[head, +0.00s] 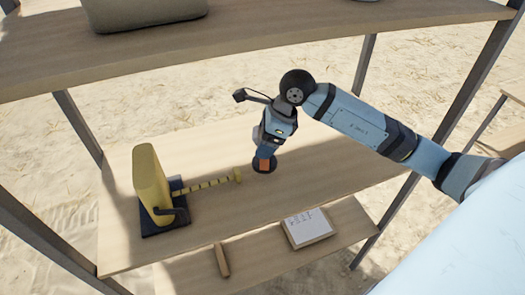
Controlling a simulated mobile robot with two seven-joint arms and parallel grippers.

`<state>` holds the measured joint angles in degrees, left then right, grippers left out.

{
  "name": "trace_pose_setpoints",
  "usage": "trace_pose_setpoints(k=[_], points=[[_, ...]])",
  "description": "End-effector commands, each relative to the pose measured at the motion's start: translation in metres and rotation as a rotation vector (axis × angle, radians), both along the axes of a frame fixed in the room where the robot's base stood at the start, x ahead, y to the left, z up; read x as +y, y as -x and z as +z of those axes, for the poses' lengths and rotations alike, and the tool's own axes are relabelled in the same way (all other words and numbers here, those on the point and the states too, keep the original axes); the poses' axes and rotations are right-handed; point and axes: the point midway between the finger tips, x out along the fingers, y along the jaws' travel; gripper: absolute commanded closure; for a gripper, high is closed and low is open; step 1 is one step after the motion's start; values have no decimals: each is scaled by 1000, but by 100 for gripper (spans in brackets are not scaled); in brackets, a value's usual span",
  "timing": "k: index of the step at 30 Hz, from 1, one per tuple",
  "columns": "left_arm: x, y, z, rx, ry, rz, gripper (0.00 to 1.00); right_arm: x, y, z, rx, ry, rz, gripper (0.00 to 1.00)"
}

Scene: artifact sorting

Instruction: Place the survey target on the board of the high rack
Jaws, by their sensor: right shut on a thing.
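My right gripper (270,146) points down over the middle board (320,163) of the rack. It is shut on a small orange and dark piece (264,164), which looks like the survey target; the fingers and arm hide much of it. The piece is at or just above the board, and I cannot tell whether it touches. The rack's top board (250,31) crosses the upper part of the view. My left gripper is not in view.
A yellow block (151,175) on a dark base stands left on the middle board, with a yellow-black striped rod (208,184) beside it. A lower board (262,250) holds a white notepad (308,228) and a wooden stick (222,260). Dark posts frame the rack.

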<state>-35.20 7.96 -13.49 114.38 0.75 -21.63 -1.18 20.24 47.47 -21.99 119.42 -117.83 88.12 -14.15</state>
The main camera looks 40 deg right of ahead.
Motion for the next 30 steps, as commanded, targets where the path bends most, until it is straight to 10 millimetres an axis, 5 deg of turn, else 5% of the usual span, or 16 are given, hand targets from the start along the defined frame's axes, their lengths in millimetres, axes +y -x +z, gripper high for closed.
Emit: trace_pose_setpoints(k=[12, 23, 24, 26, 30], points=[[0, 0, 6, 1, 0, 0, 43, 0, 0, -42, -1, -1, -1, 77], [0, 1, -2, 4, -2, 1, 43, 0, 0, -47, -2, 1, 0, 77], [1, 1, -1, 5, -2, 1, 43, 0, 0, -46, -2, 1, 0, 19], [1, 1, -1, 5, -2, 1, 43, 0, 0, -46, -1, 1, 1, 5], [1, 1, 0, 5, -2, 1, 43, 0, 0, -46, -1, 1, 0, 2]])
